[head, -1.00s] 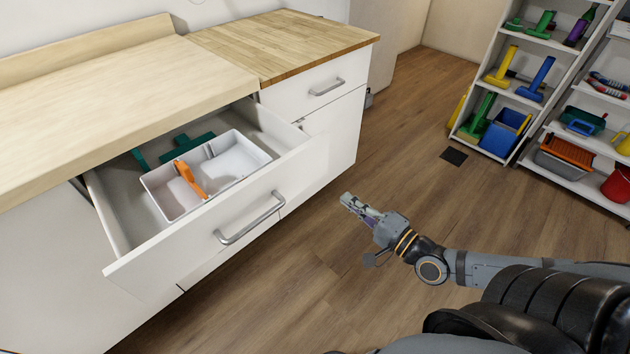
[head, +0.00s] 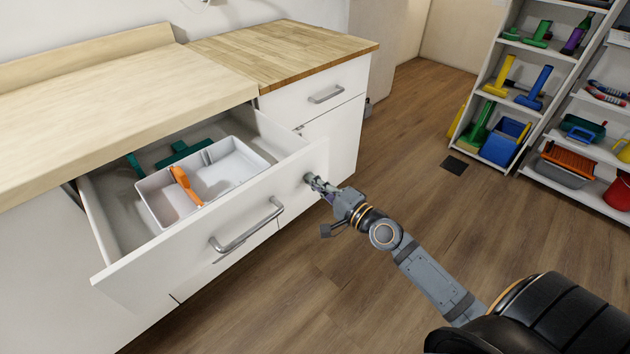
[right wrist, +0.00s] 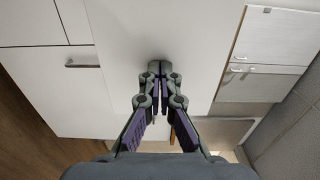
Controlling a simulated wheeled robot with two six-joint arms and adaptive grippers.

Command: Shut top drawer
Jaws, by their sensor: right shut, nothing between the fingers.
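The top drawer (head: 170,255) is a white drawer under the light wood worktop, pulled well out, with a silver bar handle (head: 246,232) on its front. My right gripper (head: 311,180) is shut and empty, with its fingertips at the right end of the drawer front, right of the handle. In the right wrist view the closed fingertips (right wrist: 160,68) are against or very near a plain white panel; I cannot tell whether they touch it. My left gripper is out of view.
Inside the drawer are a white divided tray (head: 232,172), an orange tool (head: 184,184) and a green item (head: 184,152). A second, closed drawer (head: 310,92) is to the right under the butcher-block top.

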